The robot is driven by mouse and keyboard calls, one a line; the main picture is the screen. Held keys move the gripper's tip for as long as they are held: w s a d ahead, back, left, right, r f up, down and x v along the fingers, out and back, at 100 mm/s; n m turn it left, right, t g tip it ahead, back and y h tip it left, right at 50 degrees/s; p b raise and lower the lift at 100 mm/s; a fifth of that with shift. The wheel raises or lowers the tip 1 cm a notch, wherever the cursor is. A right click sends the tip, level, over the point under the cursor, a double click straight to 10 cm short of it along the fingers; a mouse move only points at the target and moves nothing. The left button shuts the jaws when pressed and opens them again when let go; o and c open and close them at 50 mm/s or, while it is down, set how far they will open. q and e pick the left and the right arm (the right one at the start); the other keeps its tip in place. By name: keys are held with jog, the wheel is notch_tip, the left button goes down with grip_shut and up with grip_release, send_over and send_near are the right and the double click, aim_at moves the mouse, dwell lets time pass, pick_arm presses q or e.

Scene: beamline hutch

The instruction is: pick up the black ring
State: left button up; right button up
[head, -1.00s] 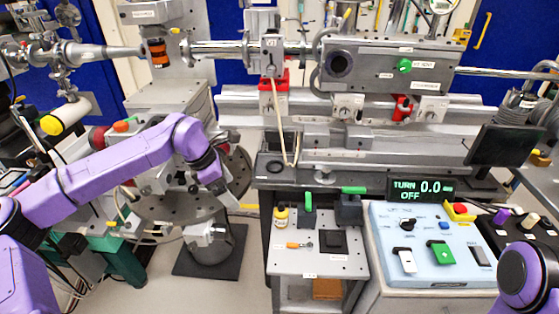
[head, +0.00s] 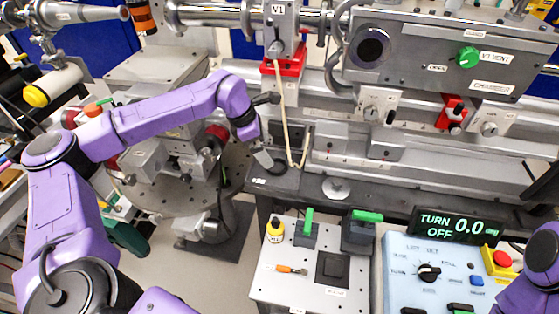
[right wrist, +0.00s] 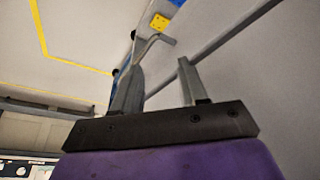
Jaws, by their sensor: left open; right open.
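A black square block (head: 332,267) lies on the small cart top, below and right of the gripper. My right gripper (right wrist: 160,68) is open and empty in the right wrist view; only part of the right arm shows at the head view's right edge.
A blue control panel (head: 400,253) stands to the right. A round rotary stage (head: 180,185) lies below my left arm. The grey chamber (head: 430,55) stands behind.

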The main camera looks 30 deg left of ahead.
aim_at(277, 165)
pick_arm(q)
jog(key=x, duration=0.2)
jog(key=p+x, duration=0.1)
jog(key=x, duration=0.1)
jog(key=p+x, duration=0.1)
jog(key=x, duration=0.1)
jog(key=shift+w+d+f, duration=0.1)
jog(key=shift+w+f, duration=0.15)
jog(key=shift+w, duration=0.1)
jog(key=shift+d+f, duration=0.1)
jog(key=shift+f, duration=0.35)
jog(key=c, duration=1.1)
